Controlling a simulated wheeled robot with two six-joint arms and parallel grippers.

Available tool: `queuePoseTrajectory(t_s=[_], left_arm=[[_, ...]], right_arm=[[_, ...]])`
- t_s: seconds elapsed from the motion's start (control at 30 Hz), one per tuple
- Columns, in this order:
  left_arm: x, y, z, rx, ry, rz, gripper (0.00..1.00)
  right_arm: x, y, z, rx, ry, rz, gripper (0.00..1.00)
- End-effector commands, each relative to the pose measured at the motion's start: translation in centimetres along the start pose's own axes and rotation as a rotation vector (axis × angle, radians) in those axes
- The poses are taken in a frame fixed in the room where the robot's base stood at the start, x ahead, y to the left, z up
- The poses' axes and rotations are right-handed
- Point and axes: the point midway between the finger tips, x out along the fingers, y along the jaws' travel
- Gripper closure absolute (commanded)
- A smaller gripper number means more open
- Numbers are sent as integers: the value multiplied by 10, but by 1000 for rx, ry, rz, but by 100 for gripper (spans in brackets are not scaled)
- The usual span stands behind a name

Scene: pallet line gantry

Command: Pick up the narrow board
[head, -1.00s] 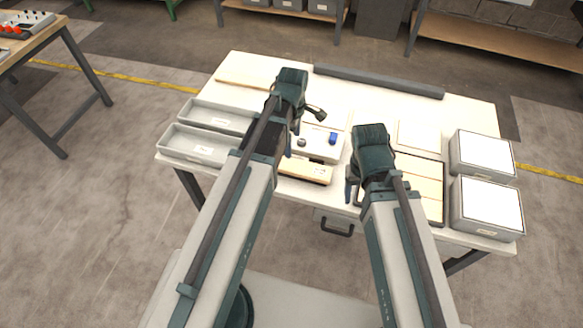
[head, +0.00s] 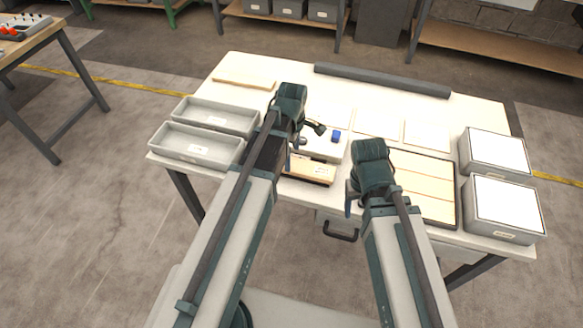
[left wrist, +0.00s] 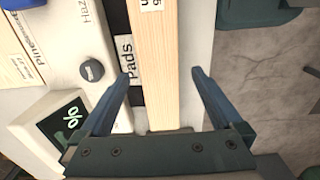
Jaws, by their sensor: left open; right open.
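A narrow pale wooden board (head: 308,168) lies at the front middle of the white table (head: 222,187). In the left wrist view the board (left wrist: 155,60) runs lengthwise between the two fingers, with gaps on both sides. My left gripper (left wrist: 161,74) is open and holds nothing. In the head view my left gripper (head: 309,136) is above the table by the board, and its arm hides part of the area. My right gripper (head: 352,198) is open near the table's front edge, right of the board; its fingers are partly hidden.
A grey meter with a knob and blue button (head: 336,136) sits just behind the board. Two open grey trays (head: 197,158) stand at left, two white-topped boxes (head: 503,236) at right. A framed wooden panel (head: 428,170) lies right. A dark bar (head: 385,81) lies along the back.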

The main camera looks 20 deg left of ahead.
Motion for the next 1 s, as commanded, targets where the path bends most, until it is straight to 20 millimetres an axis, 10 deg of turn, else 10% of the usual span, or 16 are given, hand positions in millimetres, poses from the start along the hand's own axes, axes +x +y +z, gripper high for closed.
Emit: queuePoseTrajectory(t_s=[0.3, 0.6, 1.0], left_arm=[[42, 2, -3, 0, 0, 0, 0], [41, 2, -3, 0, 0, 0, 0], [42, 2, -3, 0, 0, 0, 72]], right_arm=[[42, -4, -2, 0, 0, 0, 35], [41, -4, -2, 0, 0, 0, 35], [41, -4, -2, 0, 0, 0, 35]])
